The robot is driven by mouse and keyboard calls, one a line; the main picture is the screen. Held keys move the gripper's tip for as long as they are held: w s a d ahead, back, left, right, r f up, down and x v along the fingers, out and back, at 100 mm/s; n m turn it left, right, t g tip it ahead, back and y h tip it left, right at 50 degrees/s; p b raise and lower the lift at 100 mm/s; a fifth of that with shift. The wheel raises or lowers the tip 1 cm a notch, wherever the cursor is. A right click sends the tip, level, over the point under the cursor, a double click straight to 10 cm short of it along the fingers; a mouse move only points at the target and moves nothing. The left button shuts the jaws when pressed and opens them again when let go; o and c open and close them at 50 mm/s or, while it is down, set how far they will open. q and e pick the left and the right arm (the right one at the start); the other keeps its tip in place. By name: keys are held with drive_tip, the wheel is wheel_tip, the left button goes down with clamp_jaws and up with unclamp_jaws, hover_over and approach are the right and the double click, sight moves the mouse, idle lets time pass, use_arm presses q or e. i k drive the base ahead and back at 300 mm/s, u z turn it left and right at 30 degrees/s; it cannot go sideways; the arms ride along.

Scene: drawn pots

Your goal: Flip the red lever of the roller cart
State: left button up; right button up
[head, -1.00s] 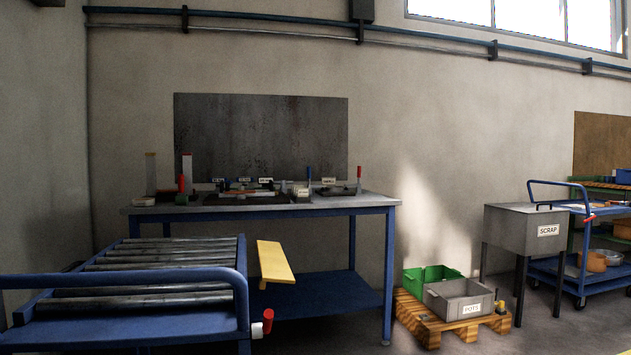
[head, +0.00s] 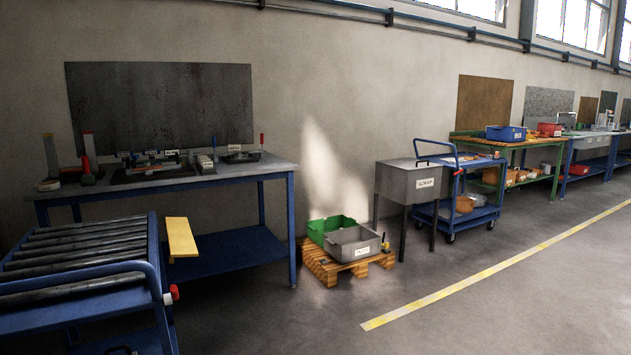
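The roller cart (head: 78,318) stands at the lower left of the head view, with a blue frame and several grey rollers on top. Its red lever (head: 173,292) is small and sits beside a white part at the cart's right front corner. A yellow plate (head: 181,238) sticks out on the cart's right side. Neither of my grippers can be made out. Nothing is seen touching the lever.
A blue workbench (head: 230,177) stands behind the cart. A wooden pallet (head: 322,268) with green and grey bins lies right of it, then a grey scrap box (head: 405,183) and a blue trolley (head: 440,217). The floor (head: 340,325) at front centre is clear, with a yellow line (head: 480,272).

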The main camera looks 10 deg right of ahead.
sight(168, 298)
drive_tip(key=z, duration=0.3)
drive_tip(key=i, duration=2.05)
drive_tip(key=u, duration=0.2)
drive_tip(key=i, duration=2.8)
drive_tip(key=u, duration=0.7)
drive_tip(key=i, duration=0.3)
